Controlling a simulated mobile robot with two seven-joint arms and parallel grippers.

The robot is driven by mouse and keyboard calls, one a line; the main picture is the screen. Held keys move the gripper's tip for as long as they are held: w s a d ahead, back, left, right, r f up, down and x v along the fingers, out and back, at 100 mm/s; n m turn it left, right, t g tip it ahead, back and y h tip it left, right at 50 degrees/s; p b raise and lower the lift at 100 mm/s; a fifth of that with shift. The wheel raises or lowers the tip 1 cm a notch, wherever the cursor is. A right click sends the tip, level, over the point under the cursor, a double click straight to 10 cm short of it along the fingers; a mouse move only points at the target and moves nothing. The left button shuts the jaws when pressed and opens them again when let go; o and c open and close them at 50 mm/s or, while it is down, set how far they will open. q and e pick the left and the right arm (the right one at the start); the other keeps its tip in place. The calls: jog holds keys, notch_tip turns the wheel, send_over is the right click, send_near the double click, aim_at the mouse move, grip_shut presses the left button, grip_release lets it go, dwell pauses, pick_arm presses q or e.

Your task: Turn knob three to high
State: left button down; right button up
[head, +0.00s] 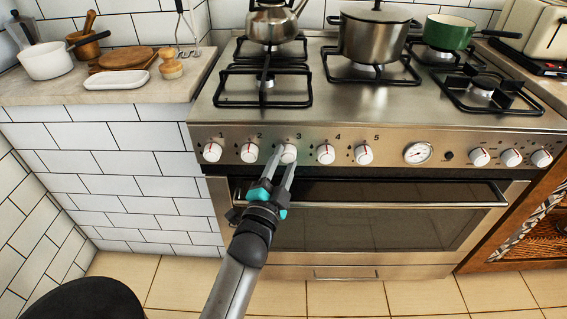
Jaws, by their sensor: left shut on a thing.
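Knob three (289,153) is a white dial with a red mark, below the printed 3 on the steel front panel of the stove. My left gripper (282,156) reaches up from below, its two long fingers on either side of this knob. It is shut on the knob. The knob's lower edge is partly hidden by the fingers. The red mark points about straight up. My right gripper is not in the head view.
Knob two (249,152) and knob four (325,154) stand close on either side. The oven door handle (400,203) runs below the panel. A kettle (272,22), a steel pot (375,35) and a green pan (449,32) stand on the stove. The counter (40,95) is at left.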

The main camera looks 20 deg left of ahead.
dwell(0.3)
pick_arm(q)
jog(key=shift+c, duration=1.8)
grip_release()
jog(key=shift+s, duration=0.1)
